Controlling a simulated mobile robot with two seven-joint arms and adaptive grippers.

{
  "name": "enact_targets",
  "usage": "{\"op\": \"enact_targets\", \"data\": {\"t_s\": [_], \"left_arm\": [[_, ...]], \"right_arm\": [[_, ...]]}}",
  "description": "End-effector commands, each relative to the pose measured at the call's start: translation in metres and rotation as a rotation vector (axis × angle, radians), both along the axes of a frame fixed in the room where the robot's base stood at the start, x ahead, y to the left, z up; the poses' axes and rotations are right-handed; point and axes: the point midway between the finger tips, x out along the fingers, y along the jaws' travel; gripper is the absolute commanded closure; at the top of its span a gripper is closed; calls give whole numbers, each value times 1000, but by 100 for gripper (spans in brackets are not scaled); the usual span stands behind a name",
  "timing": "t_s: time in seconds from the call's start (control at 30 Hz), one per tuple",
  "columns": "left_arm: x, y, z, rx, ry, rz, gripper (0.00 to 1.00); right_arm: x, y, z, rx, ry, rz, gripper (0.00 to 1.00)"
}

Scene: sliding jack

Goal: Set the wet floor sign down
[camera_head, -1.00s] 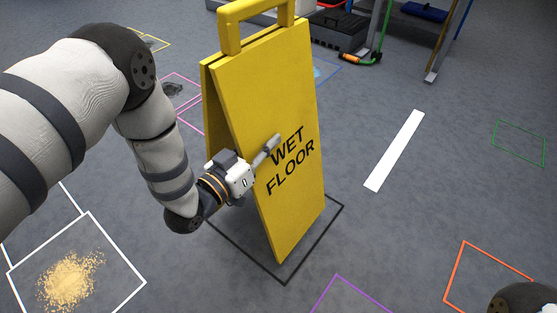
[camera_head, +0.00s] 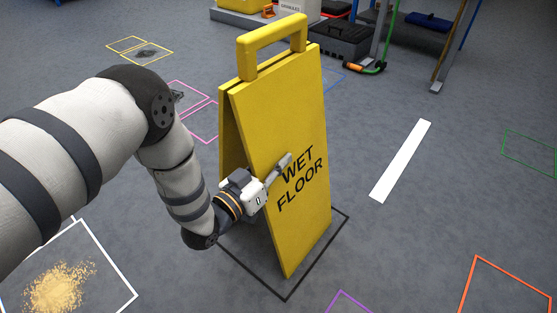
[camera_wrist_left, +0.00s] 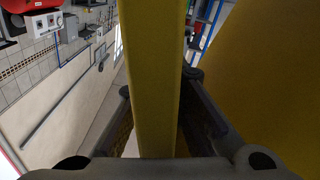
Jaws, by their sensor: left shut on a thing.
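The yellow wet floor sign (camera_head: 295,225) stands upright in the middle of the head view, inside or just over a black outlined square (camera_head: 286,297) on the floor. Its handle (camera_head: 272,40) is at the top and its front panel reads WET FLOOR. My left gripper (camera_head: 278,172) is shut on the left edge of the front panel, with one finger across the panel's face. In the left wrist view the panel edge (camera_wrist_left: 155,80) runs between both fingers. Whether the sign's feet touch the floor is hard to tell. My right gripper is not in view.
A white outlined square with yellow granules (camera_head: 58,285) lies at lower left. A white strip (camera_head: 402,160) lies to the right. Orange (camera_head: 478,262), green and purple outlines mark the floor. Black boxes (camera_head: 342,40) and a cart stand at the back. The floor around the sign is clear.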

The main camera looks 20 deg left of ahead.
Motion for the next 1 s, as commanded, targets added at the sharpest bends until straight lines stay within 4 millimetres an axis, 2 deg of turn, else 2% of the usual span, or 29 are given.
{"op": "enact_targets", "data": {"t_s": [0.03, 0.07, 0.1, 0.13, 0.47, 0.57, 0.8, 1.0], "left_arm": [[1, 0, 0, 0, -6, 0, 100], [0, 0, -1, 0, 0, 0, 82], [0, 0, -1, 0, 0, 0, 73], [0, 0, -1, 0, 0, 0, 69], [0, 0, 4, 0, 0, 0, 69], [-19, 7, 4, 1, 4, 1, 69], [-80, 30, 5, 0, 3, 1, 69], [-109, 40, 3, 1, 2, 1, 69]], "right_arm": [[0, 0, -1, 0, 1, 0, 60], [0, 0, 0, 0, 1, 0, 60], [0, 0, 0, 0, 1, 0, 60], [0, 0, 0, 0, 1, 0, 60], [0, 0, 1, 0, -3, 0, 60], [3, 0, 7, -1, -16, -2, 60], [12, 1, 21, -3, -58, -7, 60], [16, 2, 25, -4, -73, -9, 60]]}}
